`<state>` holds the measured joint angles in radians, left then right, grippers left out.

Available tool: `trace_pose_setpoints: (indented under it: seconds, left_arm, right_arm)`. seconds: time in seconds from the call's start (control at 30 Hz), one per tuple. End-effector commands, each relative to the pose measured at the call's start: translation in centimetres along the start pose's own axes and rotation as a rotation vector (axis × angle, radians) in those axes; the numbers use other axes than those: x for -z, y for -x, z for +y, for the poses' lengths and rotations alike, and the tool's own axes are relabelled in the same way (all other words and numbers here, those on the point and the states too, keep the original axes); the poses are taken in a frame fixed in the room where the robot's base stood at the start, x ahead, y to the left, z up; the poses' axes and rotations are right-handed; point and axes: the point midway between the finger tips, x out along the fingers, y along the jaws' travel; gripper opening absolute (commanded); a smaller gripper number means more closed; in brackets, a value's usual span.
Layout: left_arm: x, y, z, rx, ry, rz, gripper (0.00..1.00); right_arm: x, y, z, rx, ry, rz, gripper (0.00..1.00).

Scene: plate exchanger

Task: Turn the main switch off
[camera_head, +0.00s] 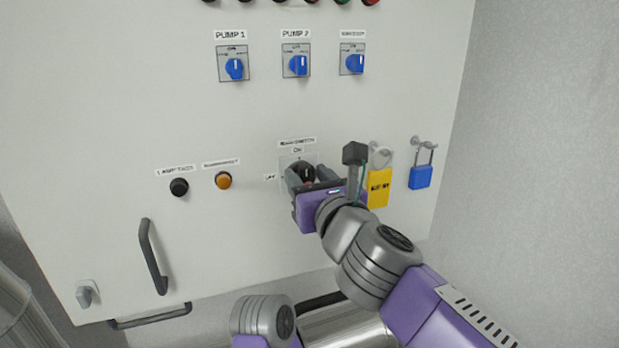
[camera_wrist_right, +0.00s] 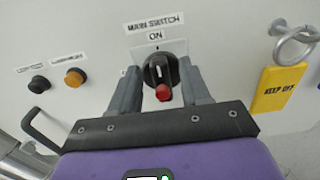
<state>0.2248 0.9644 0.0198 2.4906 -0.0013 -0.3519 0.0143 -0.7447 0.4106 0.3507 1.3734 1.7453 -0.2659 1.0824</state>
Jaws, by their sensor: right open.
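The main switch (camera_head: 307,172) is a black rotary knob with a red end, on a plate in the lower middle of the white panel. In the right wrist view the main switch (camera_wrist_right: 160,74) has its white mark pointing up toward the ON label (camera_wrist_right: 155,36), with the red end at the bottom. My right gripper (camera_head: 314,177) is at the switch, with its fingers open. In the right wrist view the right gripper (camera_wrist_right: 160,88) has one finger on each side of the knob; I cannot tell if they touch it. My left gripper is not in view.
A yellow tag (camera_head: 379,188) and a blue padlock (camera_head: 420,177) hang on hooks right of the switch. A black button (camera_head: 179,187) and an orange button (camera_head: 223,180) sit to the left. Blue pump switches (camera_head: 235,68) are above. A black handle (camera_head: 153,257) sticks out at lower left.

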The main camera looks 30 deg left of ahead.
Motion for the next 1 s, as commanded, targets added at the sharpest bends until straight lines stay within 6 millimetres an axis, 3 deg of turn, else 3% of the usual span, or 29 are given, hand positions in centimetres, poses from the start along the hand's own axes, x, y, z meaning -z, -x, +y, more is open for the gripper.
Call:
trace_pose_setpoints:
  seconds: [0.07, 0.4, 0.73, 1.0]
  left_arm:
    - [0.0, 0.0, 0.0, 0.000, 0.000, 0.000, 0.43]
    - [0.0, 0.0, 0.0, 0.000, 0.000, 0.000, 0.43]
    - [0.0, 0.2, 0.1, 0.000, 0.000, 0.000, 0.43]
    - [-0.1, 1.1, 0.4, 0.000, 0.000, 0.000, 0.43]
  right_arm:
    - [0.0, 0.0, 0.0, 0.000, 0.000, 0.000, 0.47]
    - [0.0, 0.0, 0.0, 0.000, 0.000, 0.000, 0.00]
    - [-0.1, 0.0, 0.0, 0.000, 0.036, 0.000, 0.00]
    - [-0.2, 0.0, 0.3, -0.001, 0.194, 0.001, 0.00]
